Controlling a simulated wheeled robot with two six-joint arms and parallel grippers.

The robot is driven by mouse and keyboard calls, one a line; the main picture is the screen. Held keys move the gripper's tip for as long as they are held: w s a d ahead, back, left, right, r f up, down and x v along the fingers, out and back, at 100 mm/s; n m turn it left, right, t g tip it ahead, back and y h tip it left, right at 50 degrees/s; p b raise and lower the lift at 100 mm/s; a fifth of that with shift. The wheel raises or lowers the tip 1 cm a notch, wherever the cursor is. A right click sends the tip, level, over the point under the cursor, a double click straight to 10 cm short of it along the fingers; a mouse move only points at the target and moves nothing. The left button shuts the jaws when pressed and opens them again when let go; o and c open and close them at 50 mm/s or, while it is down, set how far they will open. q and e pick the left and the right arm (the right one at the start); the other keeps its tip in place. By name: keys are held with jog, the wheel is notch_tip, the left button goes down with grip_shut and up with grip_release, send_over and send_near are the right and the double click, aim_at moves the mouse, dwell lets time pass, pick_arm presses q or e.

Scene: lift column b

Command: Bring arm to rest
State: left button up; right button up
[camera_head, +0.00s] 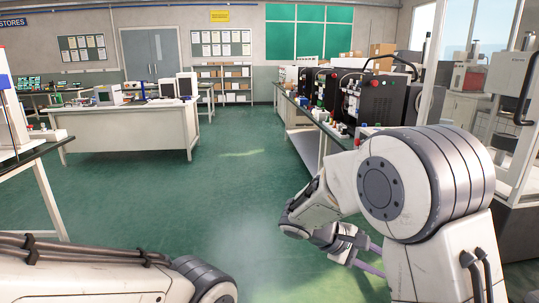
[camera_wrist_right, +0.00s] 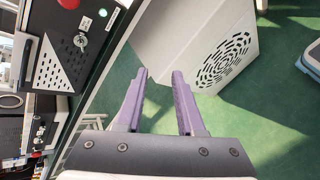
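My right arm (camera_head: 405,190) fills the lower right of the head view, bent, with its forearm pointing down. My right gripper (camera_head: 365,257) hangs low over the green floor, partly hidden behind the arm's large joint. In the right wrist view the right gripper (camera_wrist_right: 160,75) has two purple fingers standing apart, with nothing between them. My left arm (camera_head: 90,277) lies across the bottom left of the head view. Its gripper is out of the picture.
A bench with black machines (camera_head: 378,99) stands to the right, close beyond my right arm. A white desk (camera_head: 130,128) with monitors stands at the left, and a table edge (camera_head: 35,152) is nearer. The green floor (camera_head: 230,190) between is clear. A white vented panel (camera_wrist_right: 215,55) shows near the right fingers.

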jog(key=s+a+f+y, duration=0.3)
jog(key=s+a+y, duration=0.9)
jog(key=s+a, duration=0.95)
notch_tip(320, 180, up, 24)
jog(key=s+d+p, duration=0.1)
jog(key=s+p, duration=0.1)
jog(key=p, duration=2.1)
jog(key=shift+d+f, duration=0.15)
jog(key=shift+f, duration=0.05)
